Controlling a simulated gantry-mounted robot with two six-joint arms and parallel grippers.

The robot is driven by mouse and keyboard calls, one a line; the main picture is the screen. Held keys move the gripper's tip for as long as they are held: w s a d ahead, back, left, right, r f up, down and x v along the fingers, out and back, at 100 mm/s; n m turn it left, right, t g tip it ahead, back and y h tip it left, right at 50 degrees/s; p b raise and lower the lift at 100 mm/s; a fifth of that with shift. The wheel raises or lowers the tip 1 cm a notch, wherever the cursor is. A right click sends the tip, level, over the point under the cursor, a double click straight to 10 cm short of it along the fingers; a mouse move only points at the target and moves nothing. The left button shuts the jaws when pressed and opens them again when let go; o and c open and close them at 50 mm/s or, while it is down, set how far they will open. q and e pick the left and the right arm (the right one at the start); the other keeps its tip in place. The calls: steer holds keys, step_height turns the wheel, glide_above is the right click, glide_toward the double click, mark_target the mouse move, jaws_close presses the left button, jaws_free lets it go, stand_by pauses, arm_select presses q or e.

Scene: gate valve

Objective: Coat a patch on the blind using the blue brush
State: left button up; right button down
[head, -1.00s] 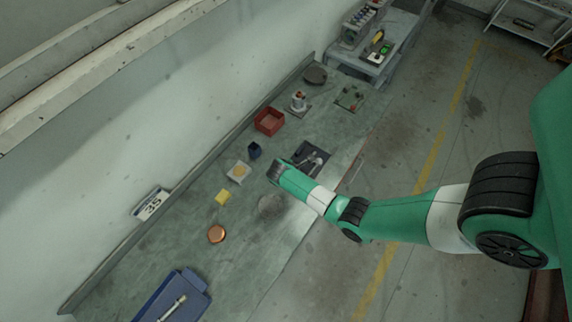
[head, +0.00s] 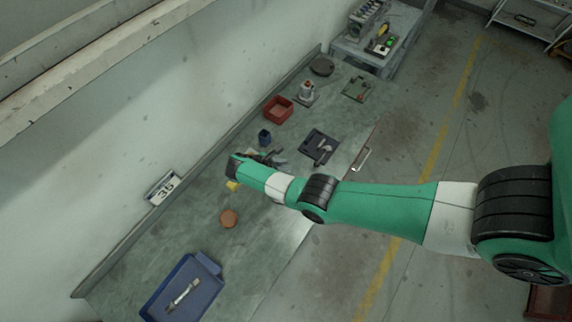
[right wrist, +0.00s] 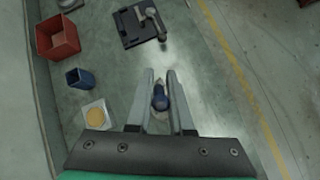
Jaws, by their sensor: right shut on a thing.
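My right gripper (right wrist: 160,92) is shut on a dark blue piece that looks like the blue brush (right wrist: 160,98); only its blue part shows clearly between the fingers. In the head view the right gripper (head: 272,158) is over the middle of the bench, partly hidden by my wrist. I cannot tell whether the brush touches anything below. My left gripper is not in view.
Close by are a dark blue cup (head: 264,138), a pale plate with a yellow disc (right wrist: 94,115), a red bin (head: 278,109) and a black tray (head: 320,134). A yellow block (head: 232,185), copper disc (head: 229,218) and blue tray (head: 205,299) lie nearer.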

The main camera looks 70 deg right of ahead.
step_height(320, 180, down, 5)
steer(key=b, duration=0.4)
